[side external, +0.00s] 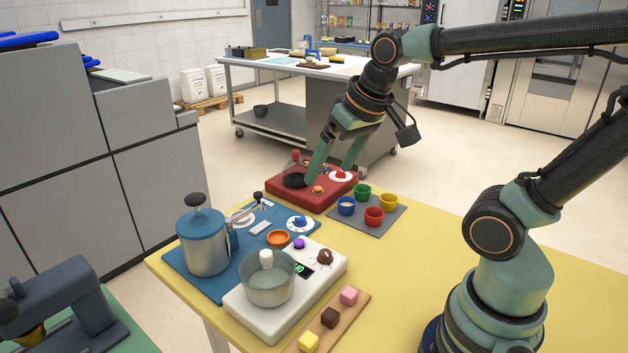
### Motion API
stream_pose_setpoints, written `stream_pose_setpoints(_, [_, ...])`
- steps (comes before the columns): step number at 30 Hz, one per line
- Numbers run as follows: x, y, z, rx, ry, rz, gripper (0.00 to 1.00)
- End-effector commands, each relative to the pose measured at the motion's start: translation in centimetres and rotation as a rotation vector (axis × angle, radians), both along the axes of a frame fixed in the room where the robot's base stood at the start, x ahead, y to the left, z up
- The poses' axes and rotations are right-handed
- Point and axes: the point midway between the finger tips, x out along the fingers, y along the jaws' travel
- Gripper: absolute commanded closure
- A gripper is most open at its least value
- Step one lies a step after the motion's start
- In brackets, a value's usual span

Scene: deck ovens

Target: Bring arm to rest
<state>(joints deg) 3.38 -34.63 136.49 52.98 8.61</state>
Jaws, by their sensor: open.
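My gripper (332,165) is above the red box (300,198) at the far end of the yellow table (420,250). Its two green fingers are spread apart and point down, with nothing seen between them. The left finger comes down near a dark round patch on the box top. The right finger is near the white dial with a red knob (340,175). I cannot tell whether the fingertips touch the box. My arm reaches in from the right, above the table.
Several coloured cups (374,217) stand on a grey mat right of the box. A steel canister (203,243) stands on a blue board. A white scale (321,274) holds a metal pot (268,286). A wooden strip (343,318) bears small cubes. The table's right part is clear.

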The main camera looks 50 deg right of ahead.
Motion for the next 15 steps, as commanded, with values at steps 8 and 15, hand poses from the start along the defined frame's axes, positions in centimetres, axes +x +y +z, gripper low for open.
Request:
stream_pose_setpoints(8, [-2.0,1.8,-0.7,-0.068,-0.051,0.193,0.06])
stream_pose_setpoints(15, [-2.0,1.8,-0.8,-0.07,-0.05,0.196,0.06])
